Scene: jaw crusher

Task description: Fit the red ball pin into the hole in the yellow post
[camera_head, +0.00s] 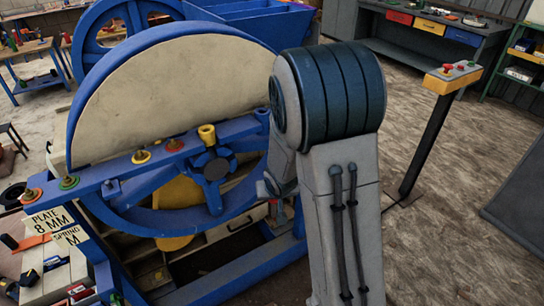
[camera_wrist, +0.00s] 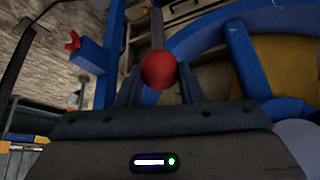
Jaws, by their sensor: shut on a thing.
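The red ball pin (camera_wrist: 158,68) shows in the wrist view as a red ball with a grey shaft reaching up and away from it. My gripper (camera_wrist: 159,86) is shut on it, with one dark finger on each side of the ball. In the head view my arm hides most of the gripper and the pin. A short yellow post (camera_head: 207,134) with an open top stands on the blue bar, left of my arm. The wrist view does not clearly show this post. The pin's tip and its distance from the post cannot be told.
The blue bar (camera_head: 110,172) carries several coloured rings and knobs. A blue wheel (camera_head: 150,215) and frame lie below it. A dark stand with a yellow top (camera_head: 452,76) holds red knobs at the right. Open floor (camera_head: 440,150) surrounds that stand.

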